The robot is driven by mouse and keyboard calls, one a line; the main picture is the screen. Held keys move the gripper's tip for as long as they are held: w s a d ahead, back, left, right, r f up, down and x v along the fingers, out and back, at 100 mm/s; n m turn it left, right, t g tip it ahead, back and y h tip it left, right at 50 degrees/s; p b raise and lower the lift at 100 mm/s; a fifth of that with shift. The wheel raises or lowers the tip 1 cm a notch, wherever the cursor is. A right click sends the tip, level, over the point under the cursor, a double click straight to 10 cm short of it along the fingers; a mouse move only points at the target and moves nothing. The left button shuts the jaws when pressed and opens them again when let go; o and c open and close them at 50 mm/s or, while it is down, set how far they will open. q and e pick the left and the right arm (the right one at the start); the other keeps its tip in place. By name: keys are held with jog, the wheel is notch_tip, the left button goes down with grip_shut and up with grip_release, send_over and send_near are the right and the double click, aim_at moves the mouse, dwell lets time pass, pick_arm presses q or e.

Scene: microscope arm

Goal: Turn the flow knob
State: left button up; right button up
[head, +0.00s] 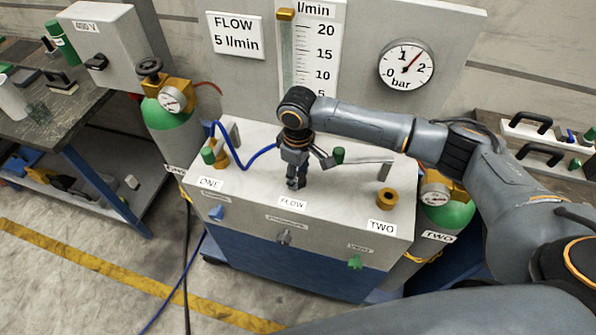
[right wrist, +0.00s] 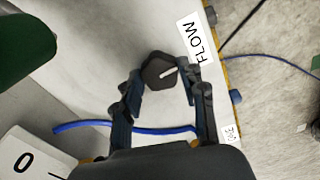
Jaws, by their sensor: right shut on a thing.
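The flow knob (right wrist: 160,72) is dark and faceted, with a white pointer line, beside the FLOW label (right wrist: 197,40) in the right wrist view. My right gripper (right wrist: 161,80) has its two fingers on either side of the knob and is shut on it. In the head view my right gripper (head: 295,183) points down at the bench top behind the FLOW label (head: 292,203) and largely hides the knob. The flow tube (head: 287,55) has a brass-coloured float (head: 285,14) above the 20 mark. A sign (head: 235,36) reads FLOW 5 l/min. My left gripper is not in view.
A pressure gauge (head: 406,65) reads between 1 and 2 bar. A blue hose (head: 229,143) and levers with green knobs stand on the white bench top (head: 250,190). Gas cylinders ONE (head: 175,125) and TWO (head: 450,213) flank the bench. A side table (head: 40,125) stands left.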

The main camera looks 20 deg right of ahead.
jog(key=shift+r+n+p, duration=0.15)
jog(key=shift+n+p, duration=0.75)
jog(key=shift+n, duration=0.1)
jog(key=n+p, duration=0.1)
jog(key=n, duration=0.1)
jog(key=shift+n+p, duration=0.3)
jog(key=shift+n, duration=0.1)
jog(key=n+p, duration=0.1)
jog(key=n, duration=0.2)
jog(key=shift+n+p, duration=0.45)
jog(key=shift+n, duration=1.15)
jog(key=o, duration=1.1)
jog(key=shift+o, duration=0.2)
